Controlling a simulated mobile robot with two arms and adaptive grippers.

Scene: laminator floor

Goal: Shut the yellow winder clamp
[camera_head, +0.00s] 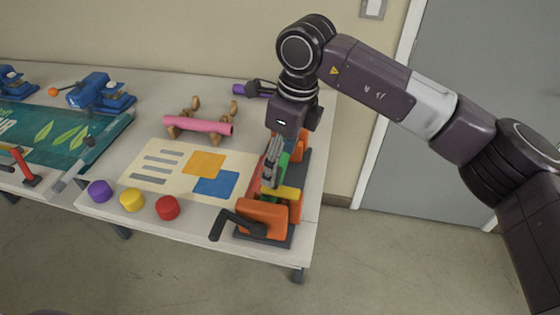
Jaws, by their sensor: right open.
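The winder (264,217) is an orange machine on a dark base at the right end of the table, with a black crank (233,224) toward the front left. A yellow bar (286,193), which looks like the clamp, shows on its near part; I cannot tell how far it is closed. Green and red parts lie behind it. My right gripper (268,181) points down over the winder, just left of the yellow bar. It is open with nothing seen between its fingers. Whether it touches the winder is unclear. My left gripper is out of view.
A printed sheet (160,157) lies left of the winder, with a pink roll (198,126) on a wooden stand behind it. Purple, yellow and red knobs (167,208) line the front edge. Blue clamps (99,92) and a green banner (50,140) are at left.

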